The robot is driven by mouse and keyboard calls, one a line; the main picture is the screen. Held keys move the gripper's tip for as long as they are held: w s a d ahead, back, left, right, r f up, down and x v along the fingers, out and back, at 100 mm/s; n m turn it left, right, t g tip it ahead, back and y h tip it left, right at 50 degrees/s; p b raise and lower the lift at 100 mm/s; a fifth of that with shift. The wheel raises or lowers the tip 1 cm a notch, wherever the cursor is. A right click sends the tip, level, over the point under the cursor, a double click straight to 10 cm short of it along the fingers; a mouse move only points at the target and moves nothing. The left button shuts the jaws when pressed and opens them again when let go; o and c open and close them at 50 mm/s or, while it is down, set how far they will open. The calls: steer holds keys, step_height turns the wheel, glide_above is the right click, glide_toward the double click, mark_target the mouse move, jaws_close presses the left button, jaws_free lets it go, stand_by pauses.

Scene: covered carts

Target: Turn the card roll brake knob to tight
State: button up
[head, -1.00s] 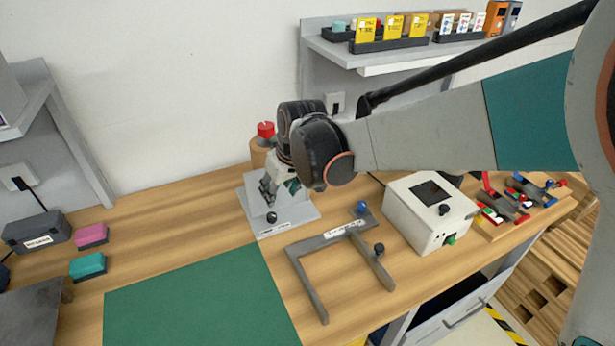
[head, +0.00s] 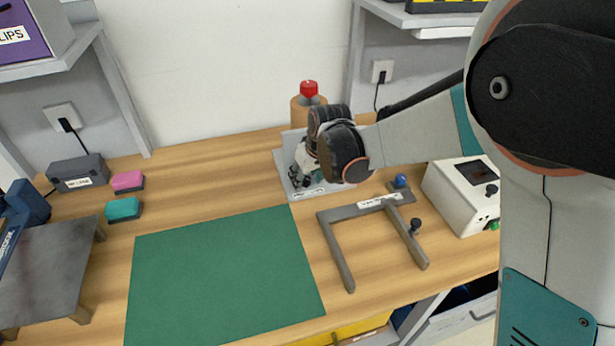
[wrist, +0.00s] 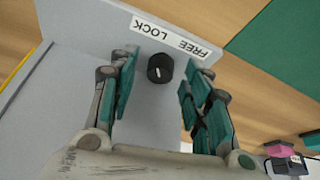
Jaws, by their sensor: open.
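The card roll (head: 303,112) is a brown cylinder with a red cap on a grey base plate (head: 283,163) at the back of the bench. In the wrist view, a round black knob (wrist: 160,68) with a short white line sits on the plate, beside a white label (wrist: 165,39) reading FREE and LOCK, upside down in that view. My gripper (wrist: 158,80) is open over the plate, its teal fingers on either side of the knob with gaps visible. In the head view my gripper (head: 303,174) largely hides the knob.
A grey U-shaped frame (head: 337,252) with small knobs lies in front of the plate. A white box (head: 457,200) with a dark screen stands to the right. The green mat (head: 220,280) is bare. Pink (head: 127,181) and teal (head: 123,209) blocks lie left.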

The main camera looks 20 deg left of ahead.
jaws_close()
steer(key=shift+m+h, duration=0.6)
steer(key=shift+m, duration=0.9)
jaws_free()
steer(key=shift+a, duration=0.1)
